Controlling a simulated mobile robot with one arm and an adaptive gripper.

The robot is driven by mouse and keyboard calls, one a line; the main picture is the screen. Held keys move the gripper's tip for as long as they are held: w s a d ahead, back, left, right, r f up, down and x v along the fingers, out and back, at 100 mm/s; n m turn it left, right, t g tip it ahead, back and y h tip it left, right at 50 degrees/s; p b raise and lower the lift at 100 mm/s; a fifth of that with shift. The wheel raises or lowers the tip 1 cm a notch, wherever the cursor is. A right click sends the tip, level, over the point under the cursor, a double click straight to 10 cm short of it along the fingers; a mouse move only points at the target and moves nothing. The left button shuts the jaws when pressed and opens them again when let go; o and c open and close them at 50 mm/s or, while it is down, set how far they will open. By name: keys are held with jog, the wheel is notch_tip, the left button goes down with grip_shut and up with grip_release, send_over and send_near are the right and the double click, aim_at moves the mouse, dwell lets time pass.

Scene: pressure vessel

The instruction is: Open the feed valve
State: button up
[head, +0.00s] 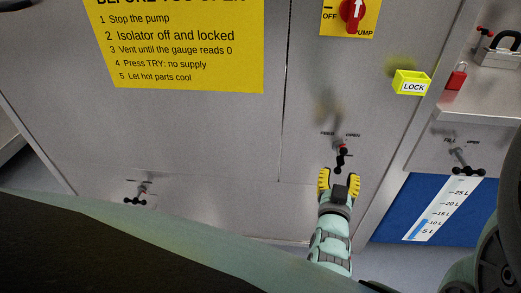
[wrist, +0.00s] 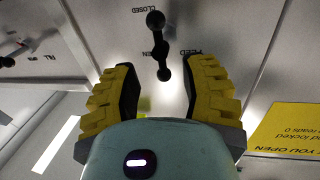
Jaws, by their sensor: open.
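The feed valve (head: 341,154) has a black lever with knobbed ends on the grey panel, under the words FEED and OPEN. Its lever hangs roughly straight down, and OPEN is to its upper right. In the wrist view the valve lever (wrist: 160,47) runs up the picture, one end near the word CLOSED. My gripper (head: 339,179) has yellow padded fingers, spread open just below the lever. In the wrist view the fingers of my gripper (wrist: 160,66) stand left and right of the lever's nearer end, with a gap on both sides.
A red isolator switch (head: 352,11) is above, with a yellow LOCK box (head: 411,82) and a red padlock (head: 456,76) to the right. The fill valve (head: 462,160) is at right over a level scale (head: 440,212). Another valve (head: 139,191) is low at left.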

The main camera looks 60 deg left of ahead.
jog(key=v, duration=0.6)
jog(key=shift+r, duration=0.15)
dwell(0.3)
